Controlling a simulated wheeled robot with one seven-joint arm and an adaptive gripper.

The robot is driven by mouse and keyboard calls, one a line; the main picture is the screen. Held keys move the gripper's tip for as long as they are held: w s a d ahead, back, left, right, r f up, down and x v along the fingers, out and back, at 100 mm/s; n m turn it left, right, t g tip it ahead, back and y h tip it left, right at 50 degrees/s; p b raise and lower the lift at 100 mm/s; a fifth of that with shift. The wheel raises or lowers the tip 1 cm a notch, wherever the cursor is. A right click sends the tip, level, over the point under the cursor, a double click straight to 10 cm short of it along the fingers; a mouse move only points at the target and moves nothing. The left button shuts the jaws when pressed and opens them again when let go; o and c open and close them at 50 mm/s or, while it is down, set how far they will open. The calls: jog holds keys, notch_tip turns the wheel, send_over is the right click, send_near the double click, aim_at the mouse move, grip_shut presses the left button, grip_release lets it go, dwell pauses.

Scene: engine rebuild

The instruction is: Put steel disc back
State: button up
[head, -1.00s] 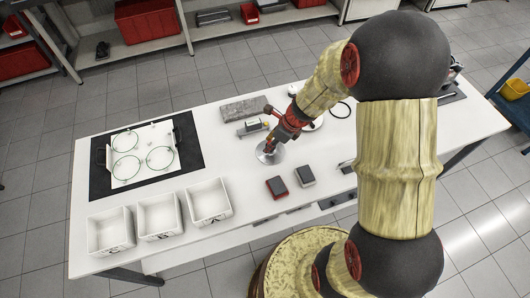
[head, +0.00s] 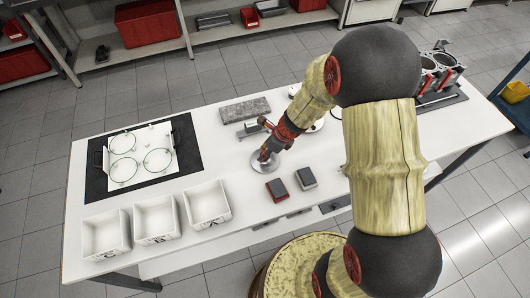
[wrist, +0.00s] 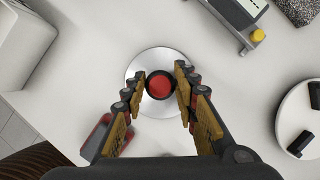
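The steel disc (head: 258,167) is a round shiny plate at the middle of the white table in the head view. In the wrist view the disc (wrist: 160,55) has a red-topped dark knob (wrist: 160,86) at its centre. My gripper (wrist: 160,72) has one finger on each side of this knob, close against it, and appears shut on it. In the head view my gripper (head: 266,153) points down over the disc and hides part of it. I cannot tell whether the disc touches the table.
Two small blocks, one red-topped (head: 277,190) and one grey (head: 306,178), lie close in front. A small device (head: 250,129) and a grey slab (head: 245,110) lie behind. Three white bins (head: 207,203) and a black mat (head: 188,148) with a ringed white board (head: 140,152) are left.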

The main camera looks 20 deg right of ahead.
jog(key=o, duration=0.4)
jog(key=shift+o, duration=0.2)
jog(key=s+a+r+n+p, duration=0.15)
jog(key=s+r+n, duration=0.35)
jog(key=r, duration=0.8)
jog(key=s+r+n+p, duration=0.35)
jog(key=r+n, duration=0.35)
jog(key=r, duration=0.7)
jog(key=s+d+r+n+t+h, duration=0.1)
jog(key=s+r+n+t+h, duration=0.1)
jog(key=s+r+n, duration=0.8)
jog(key=s+n+h, duration=0.1)
jog(key=s+n, duration=0.2)
jog(key=n, duration=0.2)
jog(key=shift+s+d+r, duration=0.25)
jog(key=shift+s+r, duration=0.05)
jog(key=shift+r, duration=0.05)
